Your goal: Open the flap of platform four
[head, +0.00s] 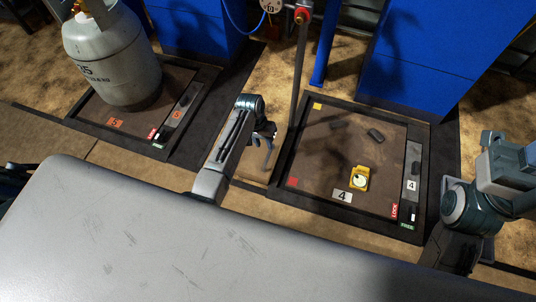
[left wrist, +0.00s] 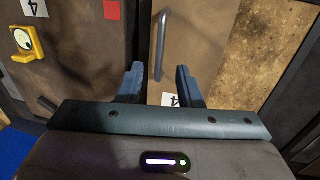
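Platform four (head: 330,150) is a brown square plate in a dark frame, with a white "4" label. A narrow brown panel with a grey bar handle (left wrist: 161,45) and a "4" label (left wrist: 171,100) lies beside it in the left wrist view and looks like the flap; it looks closed. My left gripper (head: 266,150) is over the platform's left side, mostly hidden by its arm in the head view. In the left wrist view its fingers (left wrist: 157,84) are apart and empty, with the handle's near end between or just beyond them; contact cannot be told. My right gripper's fingers do not show.
A yellow gauge (head: 360,179) and two dark blocks lie on the platform. A lock/free slider strip (head: 411,184) runs along its right side, near my right arm. A grey gas cylinder (head: 112,55) stands on the left platform. A thin pole (head: 298,70) rises behind my left gripper.

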